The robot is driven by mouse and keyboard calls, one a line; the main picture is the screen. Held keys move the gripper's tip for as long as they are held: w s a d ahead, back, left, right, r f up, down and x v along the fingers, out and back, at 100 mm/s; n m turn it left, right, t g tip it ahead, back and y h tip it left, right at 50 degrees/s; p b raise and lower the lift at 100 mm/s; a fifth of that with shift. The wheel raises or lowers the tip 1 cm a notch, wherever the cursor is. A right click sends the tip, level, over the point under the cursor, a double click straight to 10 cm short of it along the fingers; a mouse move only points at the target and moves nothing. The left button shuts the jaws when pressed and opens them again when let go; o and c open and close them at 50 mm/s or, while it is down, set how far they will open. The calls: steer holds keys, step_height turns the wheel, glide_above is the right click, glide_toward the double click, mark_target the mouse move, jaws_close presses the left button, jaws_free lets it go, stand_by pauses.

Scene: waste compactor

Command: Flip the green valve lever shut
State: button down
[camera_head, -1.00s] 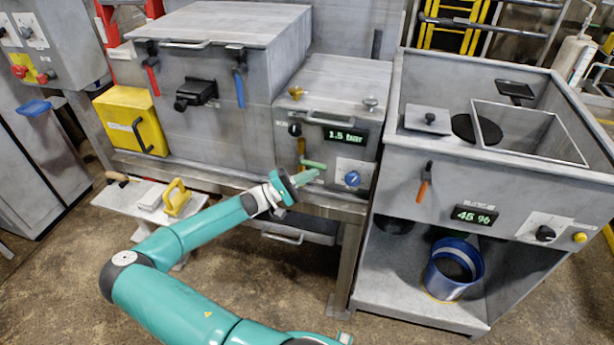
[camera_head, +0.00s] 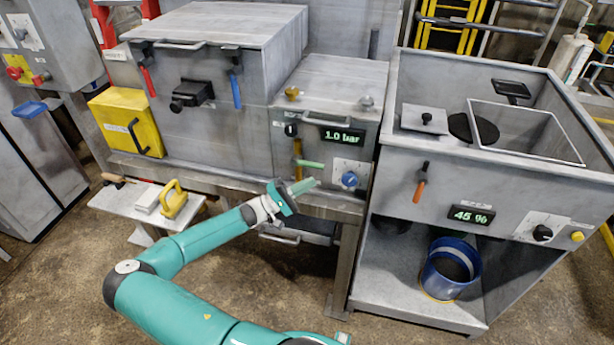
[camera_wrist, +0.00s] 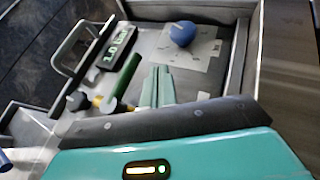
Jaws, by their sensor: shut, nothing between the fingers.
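The green valve lever (camera_head: 312,165) sticks out sideways to the right from a brass pipe (camera_head: 297,150) on the front of the small grey unit. My gripper (camera_head: 304,186) is shut and empty, just below the lever in the head view. In the wrist view the lever (camera_wrist: 128,75) lies left of my shut fingers (camera_wrist: 157,84), with a small gap showing between them.
A display (camera_head: 342,137) reading 1.0 bar and a blue knob (camera_head: 349,179) sit close to the lever. A table edge (camera_head: 335,208) runs below. A small bench (camera_head: 122,200) with a yellow-handled tool (camera_head: 174,200) stands to the left.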

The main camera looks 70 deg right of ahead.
steer(key=v, duration=1)
steer(key=shift+a+f, duration=0.1)
steer(key=shift+a, duration=0.05)
steer(key=w+a+r+n+t+y, duration=0.1)
steer(key=w+a+r+t+y, duration=0.2)
steer(key=a, duration=0.5)
steer(key=a+r+t+y, duration=0.3)
steer(key=a+t+y, duration=0.2)
steer(key=a, duration=0.2)
steer(key=w+a+r+n+t+y, duration=0.1)
steer(key=w+a+r+t+y, duration=0.15)
steer(key=a+t+y, duration=0.4)
steer(key=s+a+r+n+t, duration=0.2)
steer(key=s+a+r+t, duration=0.1)
steer(key=a+r, duration=0.6)
steer(key=s+a+r+n+t, duration=0.3)
steer(key=a+r+t, duration=0.3)
steer(key=a+r, duration=0.4)
steer(key=shift+s+a+r+n, duration=0.3)
steer(key=shift+s+a, duration=0.55)
steer(key=shift+a, duration=0.45)
